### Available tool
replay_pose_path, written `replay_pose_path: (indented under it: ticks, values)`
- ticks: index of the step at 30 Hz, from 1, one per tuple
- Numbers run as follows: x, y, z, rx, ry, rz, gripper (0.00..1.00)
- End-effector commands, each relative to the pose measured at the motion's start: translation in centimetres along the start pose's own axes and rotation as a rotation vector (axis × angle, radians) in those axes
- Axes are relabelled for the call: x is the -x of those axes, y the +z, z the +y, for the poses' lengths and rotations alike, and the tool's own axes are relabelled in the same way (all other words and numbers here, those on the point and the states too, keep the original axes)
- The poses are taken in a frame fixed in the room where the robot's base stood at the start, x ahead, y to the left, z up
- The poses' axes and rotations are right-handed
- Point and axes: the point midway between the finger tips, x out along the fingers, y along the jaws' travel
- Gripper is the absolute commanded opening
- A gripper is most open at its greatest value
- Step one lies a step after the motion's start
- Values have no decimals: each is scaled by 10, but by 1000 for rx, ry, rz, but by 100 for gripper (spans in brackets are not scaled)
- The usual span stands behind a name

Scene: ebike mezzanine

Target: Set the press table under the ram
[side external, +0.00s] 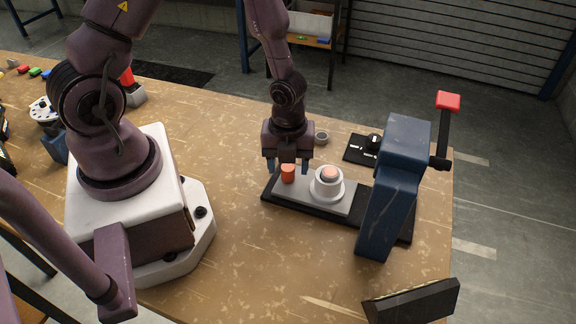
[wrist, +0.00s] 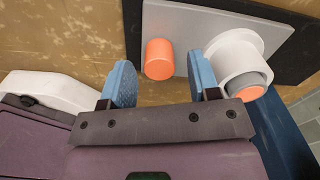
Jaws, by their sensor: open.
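The press table is a grey sliding plate (side external: 313,192) on a black base (side external: 268,196), with an orange cylindrical knob (side external: 288,173) at its left end. A white ring-shaped holder (side external: 327,190) with an orange-topped part (side external: 330,173) stands on the plate. The dark blue press (side external: 392,185), which carries the ram, stands at the right; the ram itself is hidden. My gripper (side external: 287,166) is open at the knob. In the wrist view, the knob (wrist: 159,60) shows between the two blue fingers with gaps on both sides. I cannot tell its exact height relative to the fingertips.
A red-topped lever (side external: 447,103) rises at the press's right side. A dark tilted panel (side external: 410,302) stands at the front right. The wooden bench (side external: 260,265) is clear in front.

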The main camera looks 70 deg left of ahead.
Motion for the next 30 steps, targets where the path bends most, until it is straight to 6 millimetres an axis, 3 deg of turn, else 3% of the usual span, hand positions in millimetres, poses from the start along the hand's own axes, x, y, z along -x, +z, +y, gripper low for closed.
replay_pose_path:
  ticks: [6,14,22,26,30]
  values:
    - [-13,0,0,0,0,-1,56]
    - [-14,1,0,1,0,-1,56]
    - [-13,0,0,1,0,-1,0]
    - [-13,0,-2,1,-1,-1,0]
    - [-14,-6,-22,-2,-2,-2,0]
